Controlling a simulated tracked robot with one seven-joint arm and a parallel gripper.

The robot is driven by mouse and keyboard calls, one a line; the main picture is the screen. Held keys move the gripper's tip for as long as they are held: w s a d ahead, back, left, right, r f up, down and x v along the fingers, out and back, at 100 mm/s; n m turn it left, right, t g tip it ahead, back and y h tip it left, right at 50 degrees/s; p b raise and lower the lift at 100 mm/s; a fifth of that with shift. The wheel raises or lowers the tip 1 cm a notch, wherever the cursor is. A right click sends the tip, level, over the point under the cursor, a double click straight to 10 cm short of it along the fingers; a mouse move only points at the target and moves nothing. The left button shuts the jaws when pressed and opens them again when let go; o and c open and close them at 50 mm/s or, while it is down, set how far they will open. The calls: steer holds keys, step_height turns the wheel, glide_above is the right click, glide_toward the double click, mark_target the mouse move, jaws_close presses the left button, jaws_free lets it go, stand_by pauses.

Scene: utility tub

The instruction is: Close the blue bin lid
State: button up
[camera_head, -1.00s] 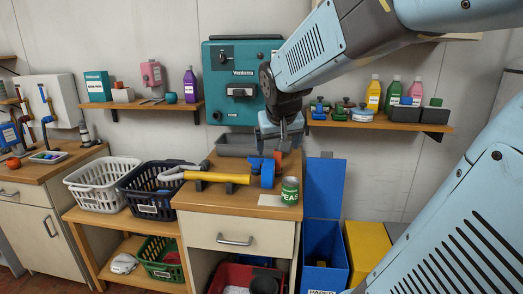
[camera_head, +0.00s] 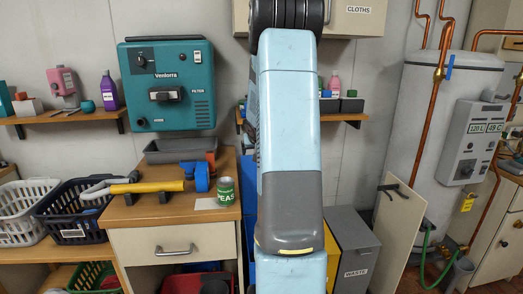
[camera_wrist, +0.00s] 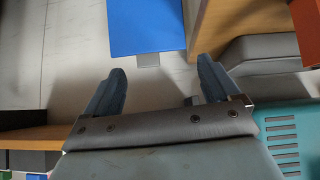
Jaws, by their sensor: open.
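The blue bin (camera_head: 249,270) is mostly hidden behind my arm in the head view; only a thin blue strip shows at the arm's left edge. In the wrist view the blue lid (camera_wrist: 145,25) is a flat blue panel at the top middle, with a small grey tab on its edge. My gripper (camera_wrist: 158,82) is open and empty, its two dark fingers spread apart below the panel in that picture. A gap shows between the fingers and the lid's edge. My gripper is hidden behind my arm in the head view.
A wooden workbench (camera_head: 150,210) stands left of the bin, with a green can (camera_head: 224,191) and yellow-handled tool (camera_head: 148,187) on it. The yellow bin (camera_head: 346,232) and grey waste bin (camera_head: 360,262) stand to the right. A shelf (camera_head: 345,117) runs above.

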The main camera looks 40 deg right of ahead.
steer(key=d+f, duration=0.5)
steer(key=d, duration=0.1)
steer(key=shift+m, duration=0.3)
steer(key=w+d, duration=0.2)
steer(key=w, duration=0.2)
steer(key=w+d+f, duration=0.1)
steer(key=w+d, duration=0.1)
steer(key=w, duration=0.2)
steer(key=w+d+f, duration=0.1)
steer(key=w+d, duration=0.2)
steer(key=w, duration=0.1)
steer(key=shift+w+f, duration=0.1)
steer(key=shift+w, duration=0.3)
steer(key=shift+x, duration=0.75)
steer(key=shift+c, duration=0.4)
